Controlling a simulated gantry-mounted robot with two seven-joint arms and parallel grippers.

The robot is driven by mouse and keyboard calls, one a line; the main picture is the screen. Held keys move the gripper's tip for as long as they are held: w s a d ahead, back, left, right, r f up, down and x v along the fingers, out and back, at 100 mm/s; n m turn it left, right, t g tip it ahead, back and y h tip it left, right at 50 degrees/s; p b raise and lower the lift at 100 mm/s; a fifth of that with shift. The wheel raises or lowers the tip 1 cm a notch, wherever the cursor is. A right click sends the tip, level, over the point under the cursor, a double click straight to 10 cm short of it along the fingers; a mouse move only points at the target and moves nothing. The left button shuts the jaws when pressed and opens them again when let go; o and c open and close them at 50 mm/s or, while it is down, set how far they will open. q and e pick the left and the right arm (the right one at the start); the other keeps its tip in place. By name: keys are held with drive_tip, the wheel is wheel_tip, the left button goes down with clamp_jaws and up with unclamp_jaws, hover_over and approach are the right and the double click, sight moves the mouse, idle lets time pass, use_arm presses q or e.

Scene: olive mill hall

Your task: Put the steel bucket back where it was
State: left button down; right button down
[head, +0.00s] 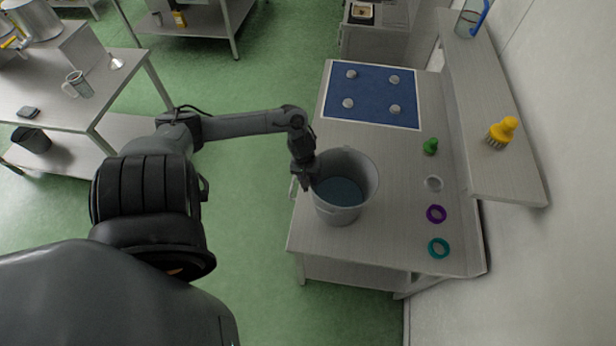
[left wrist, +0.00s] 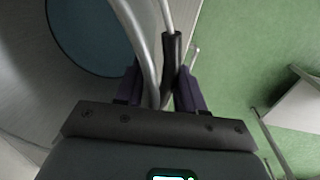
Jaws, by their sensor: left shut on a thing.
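The steel bucket (head: 337,213) is upright at the left edge of the bench (head: 380,245), with a flat blue surface inside it. I cannot tell whether its base touches the bench. My left gripper (head: 304,178) is at the bucket's left rim. In the left wrist view my left gripper (left wrist: 158,88) is shut on the bucket's handle, by a dark sleeve (left wrist: 172,60) between the fingers. The bucket (left wrist: 25,65) fills the upper left there. My right gripper is not in view.
A blue mat (head: 372,92) with several grey knobs lies behind the bucket. A green object (head: 430,146), a pale ring (head: 433,184), a purple ring (head: 436,214) and a teal ring (head: 438,248) line the right side. A shelf with a yellow brush (head: 502,132) overhangs there.

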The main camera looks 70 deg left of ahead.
use_arm(q)
drive_tip(key=shift+w+r, duration=0.15)
drive_tip(key=shift+w, duration=0.05)
drive_tip(key=c, duration=1.1)
unclamp_jaws()
drive_tip(key=shift+s+f, duration=0.2)
drive_tip(key=shift+f, duration=0.05)
drive_tip(key=o, duration=0.4)
drive_tip(key=shift+r, duration=0.15)
drive_tip(key=r, duration=0.4)
drive_tip(key=r+p, duration=0.1)
drive_tip(key=r, duration=0.3)
drive_tip(key=s+r, duration=0.1)
drive_tip(key=r, duration=0.3)
drive_tip(key=shift+a+p, duration=0.3)
drive_tip(key=shift+p, duration=0.1)
